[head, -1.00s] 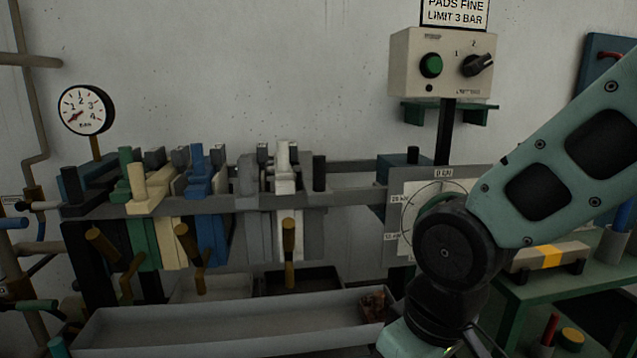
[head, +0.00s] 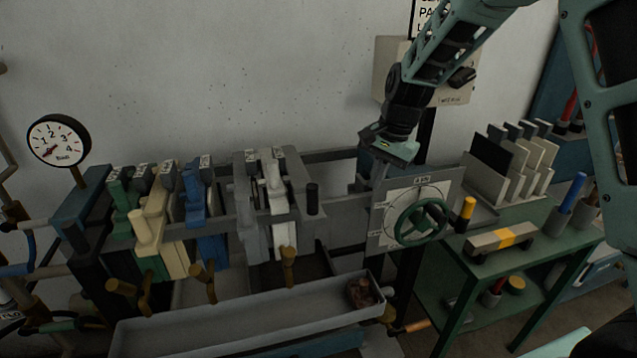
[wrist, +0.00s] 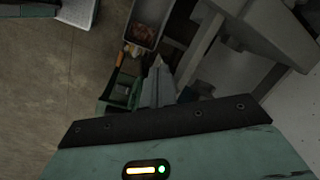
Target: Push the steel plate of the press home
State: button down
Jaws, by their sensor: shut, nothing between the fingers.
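The press holds a row of hanging plates. A steel-grey plate (head: 247,215) hangs at the right part of the row, with a pale plate (head: 274,188) close on its right and another grey block around it carrying a black post (head: 312,197). I cannot tell for certain which grey piece is the steel plate. My gripper (head: 376,182) is shut and empty, pointing down, right of these plates and apart from them, by the upper left of the dial panel (head: 384,236). In the wrist view my fingers (wrist: 157,75) are together, with nothing held.
Green, cream and blue plates (head: 207,215) hang further left, by a pressure gauge (head: 58,140). A green handwheel (head: 421,222) stands before the dial. A long grey trough (head: 240,325) holds a brown lump (head: 361,293). A green bench (head: 530,232) is at right. Rail right of the plates is bare.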

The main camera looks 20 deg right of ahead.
jog(key=w+a+f+m+g+y, duration=0.1)
jog(key=w+a+f+m, duration=0.1)
jog(key=w+f+m, duration=0.3)
jog(key=w+a+m+y, duration=0.1)
jog(key=w+a+m, duration=0.15)
jog(key=w, duration=0.45)
jog(key=a+p+x, duration=0.1)
jog(key=p+x, duration=0.3)
jog(key=x, duration=0.6)
jog(key=shift+w+f, duration=0.2)
jog(key=shift+w, duration=0.25)
jog(key=shift+a, duration=0.15)
